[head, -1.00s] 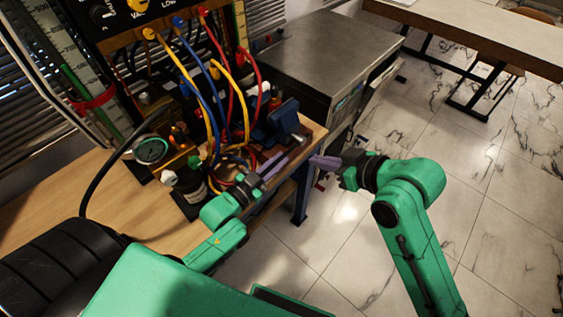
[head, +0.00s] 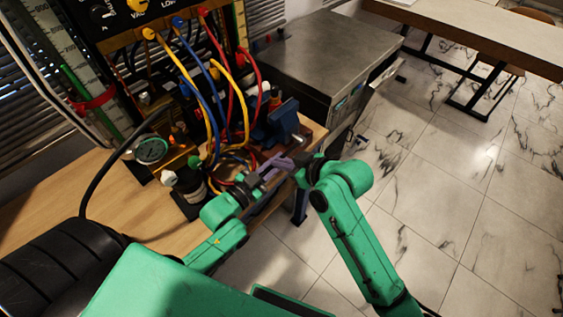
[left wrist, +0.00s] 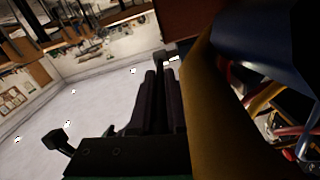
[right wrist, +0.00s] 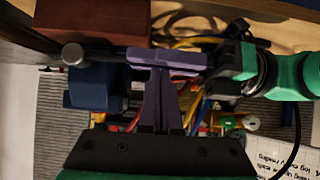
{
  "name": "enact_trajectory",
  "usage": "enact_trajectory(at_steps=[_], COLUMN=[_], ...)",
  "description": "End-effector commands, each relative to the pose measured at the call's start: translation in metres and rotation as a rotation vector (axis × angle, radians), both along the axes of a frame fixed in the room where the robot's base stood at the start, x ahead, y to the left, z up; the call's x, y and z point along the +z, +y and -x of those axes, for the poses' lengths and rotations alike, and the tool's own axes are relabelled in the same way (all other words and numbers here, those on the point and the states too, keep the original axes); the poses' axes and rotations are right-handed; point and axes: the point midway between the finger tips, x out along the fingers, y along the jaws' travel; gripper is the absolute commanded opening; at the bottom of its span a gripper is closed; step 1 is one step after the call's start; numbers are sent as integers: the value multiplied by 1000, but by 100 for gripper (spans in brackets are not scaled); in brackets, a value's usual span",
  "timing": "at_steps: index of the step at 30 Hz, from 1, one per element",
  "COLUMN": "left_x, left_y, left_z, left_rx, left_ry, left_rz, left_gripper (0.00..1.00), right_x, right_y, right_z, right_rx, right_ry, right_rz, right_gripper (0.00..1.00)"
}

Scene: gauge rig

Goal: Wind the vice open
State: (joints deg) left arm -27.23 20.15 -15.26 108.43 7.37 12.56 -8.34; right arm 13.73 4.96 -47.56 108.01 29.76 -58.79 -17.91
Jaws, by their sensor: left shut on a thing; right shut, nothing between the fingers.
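The blue vice (head: 284,120) sits at the right end of the wooden bench; it also shows in the right wrist view (right wrist: 92,90). A grey metal bar with a round knob, the vice handle (right wrist: 73,54), stands out beside it. My left gripper (head: 277,165) is shut on the handle by the bench edge; its fingers hide the gripped part. My right gripper (head: 298,164) is shut and empty, its tips close to the left fingers. In the right wrist view its fingers (right wrist: 160,75) reach up to the left ones; I cannot tell whether they touch.
A brown block (right wrist: 92,18) lies close to the vice. Red, blue and yellow cables (head: 243,100) hang left of the vice, near a round gauge (head: 151,150). A metal cabinet (head: 325,50) stands behind. The floor to the right is clear.

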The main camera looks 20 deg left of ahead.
Motion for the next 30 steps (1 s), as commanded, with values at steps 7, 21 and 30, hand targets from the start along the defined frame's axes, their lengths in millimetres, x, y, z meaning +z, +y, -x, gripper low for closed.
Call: enact_trajectory(at_steps=[7,21,30], left_x=[2,4,5], left_y=[2,1,-1], left_z=[-1,-1,-2], left_rx=[3,1,-1], left_ry=[-5,-11,-15], left_rz=[-1,1,4], left_gripper=[0,21,44], right_x=[-1,-21,-22], right_y=[0,0,0], right_z=[0,2,2], right_rx=[1,1,1], right_ry=[-1,-46,-45], right_rz=[-1,35,35], right_gripper=[0,0,0])
